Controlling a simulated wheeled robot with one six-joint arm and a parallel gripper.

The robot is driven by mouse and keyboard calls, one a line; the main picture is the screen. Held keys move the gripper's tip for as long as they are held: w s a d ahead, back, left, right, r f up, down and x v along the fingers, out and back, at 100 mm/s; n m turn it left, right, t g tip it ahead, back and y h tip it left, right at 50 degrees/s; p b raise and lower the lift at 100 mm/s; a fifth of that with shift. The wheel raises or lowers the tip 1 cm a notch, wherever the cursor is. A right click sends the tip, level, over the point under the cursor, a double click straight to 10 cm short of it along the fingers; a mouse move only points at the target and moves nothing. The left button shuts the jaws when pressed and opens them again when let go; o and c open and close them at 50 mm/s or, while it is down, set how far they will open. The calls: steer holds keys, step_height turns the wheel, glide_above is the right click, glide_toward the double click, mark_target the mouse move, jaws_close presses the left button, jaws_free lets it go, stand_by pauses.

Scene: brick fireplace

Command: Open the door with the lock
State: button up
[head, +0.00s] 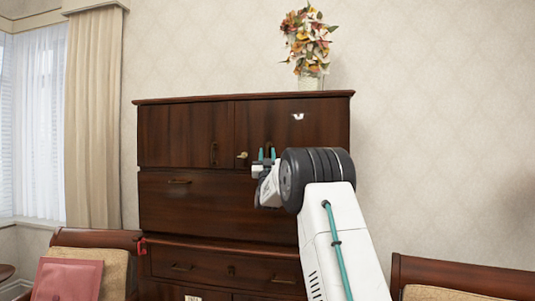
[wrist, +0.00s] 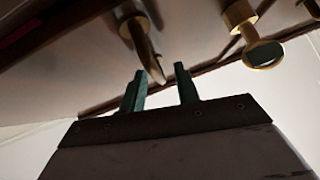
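A dark wooden cabinet has two upper doors; the right door (head: 311,132) is closed. A brass lock piece (head: 242,155) sits near that door's left edge. In the wrist view it shows as a brass stem with a round, flat end (wrist: 262,53). A brass handle (wrist: 138,40) hangs beside it, its lower end just beyond my fingertips. My gripper (head: 266,154) is in front of the right door, just right of the lock piece. In the wrist view my gripper (wrist: 160,85) has its teal fingers apart with nothing clearly held. Whether it touches the handle cannot be told.
The left upper door (head: 180,135) is closed, with its own handle (head: 213,153). A wide front panel (head: 200,205) lies below. A flower vase (head: 308,82) stands on top. Chairs stand at lower left (head: 100,238) and lower right (head: 460,275).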

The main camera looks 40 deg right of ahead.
steer(key=shift+w+d+r, duration=0.35)
steer(key=shift+w+r, duration=0.05)
steer(key=shift+r, duration=0.05)
jaws_close()
steer(key=shift+s+a, duration=0.1)
steer(key=shift+s, duration=0.05)
